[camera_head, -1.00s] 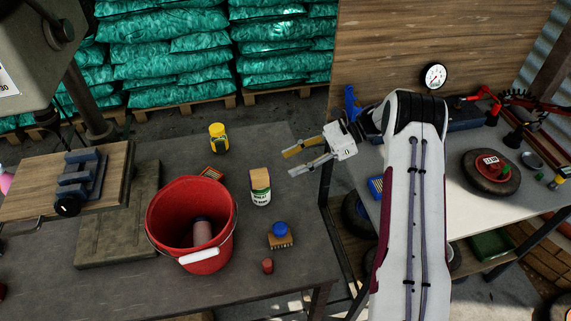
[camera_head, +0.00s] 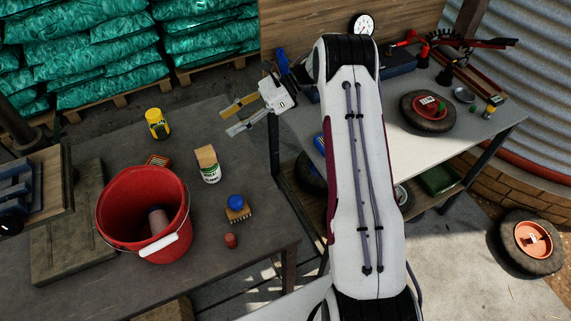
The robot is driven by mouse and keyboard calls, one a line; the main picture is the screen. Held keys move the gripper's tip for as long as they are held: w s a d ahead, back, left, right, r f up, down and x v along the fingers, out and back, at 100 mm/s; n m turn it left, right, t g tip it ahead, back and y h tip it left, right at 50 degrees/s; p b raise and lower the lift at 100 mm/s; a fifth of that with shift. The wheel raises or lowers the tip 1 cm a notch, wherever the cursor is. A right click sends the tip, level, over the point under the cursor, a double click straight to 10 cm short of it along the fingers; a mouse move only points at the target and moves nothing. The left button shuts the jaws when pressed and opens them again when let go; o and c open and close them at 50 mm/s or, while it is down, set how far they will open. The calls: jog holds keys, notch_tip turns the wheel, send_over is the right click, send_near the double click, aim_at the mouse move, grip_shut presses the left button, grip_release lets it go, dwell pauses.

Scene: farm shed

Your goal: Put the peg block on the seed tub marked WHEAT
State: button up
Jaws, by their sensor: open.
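A small white tub (camera_head: 211,175) with a green-printed label stands on the grey workbench; its lettering is too small to read surely. A tan wooden block (camera_head: 206,155) rests on top of the tub, slightly askew. It looks like the peg block, though no pegs can be made out. My gripper (camera_head: 227,123) is open and empty, its two fingers spread and pointing left. It is apart from the block, up and to the right of it in the picture, near the bench's right edge.
A red bucket (camera_head: 145,212) with a cylinder inside stands left of the tub. A yellow jar (camera_head: 157,124), a small red box (camera_head: 158,161), a brush-like block with a blue top (camera_head: 237,208) and a reddish cork-shaped piece (camera_head: 231,241) stand around it.

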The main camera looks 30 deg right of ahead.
jog(key=w+r+m+t+h, duration=0.2)
jog(key=w+r+m+t, duration=0.35)
jog(key=r, duration=0.45)
jog(key=w+r+m+t+h, duration=0.35)
jog(key=w+r+m, duration=0.3)
jog(key=r, duration=0.35)
jog(key=s+d+r+m+t+h, duration=0.2)
jog(key=s+d+r+m+h, duration=0.15)
jog(key=r+m, duration=0.4)
jog(key=s+d+r+m+t+h, duration=0.2)
jog(key=s+d+r+m+h, duration=0.15)
jog(key=r+m, duration=0.45)
jog(key=s+f+m+g+h, duration=0.1)
jog(key=s+m+g+h, duration=0.1)
jog(key=s+m, duration=0.7)
jog(key=s+f+m+g+h, duration=0.2)
jog(key=s+m, duration=0.4)
jog(key=s, duration=0.5)
jog(key=s+a+f+m+g+y, duration=0.1)
jog(key=s+a+f+m, duration=0.1)
jog(key=s, duration=0.5)
jog(key=s+a+f+m+g+y, duration=0.1)
jog(key=s+a+f+m+g, duration=0.1)
jog(key=s, duration=0.6)
jog(key=s+a+f+m+g+y, duration=0.1)
jog(key=s+a+f+m, duration=0.3)
jog(key=s+f+m, duration=0.2)
jog(key=shift+s+f+g, duration=0.4)
jog(key=shift+s+f, duration=0.1)
jog(key=shift+s, duration=0.6)
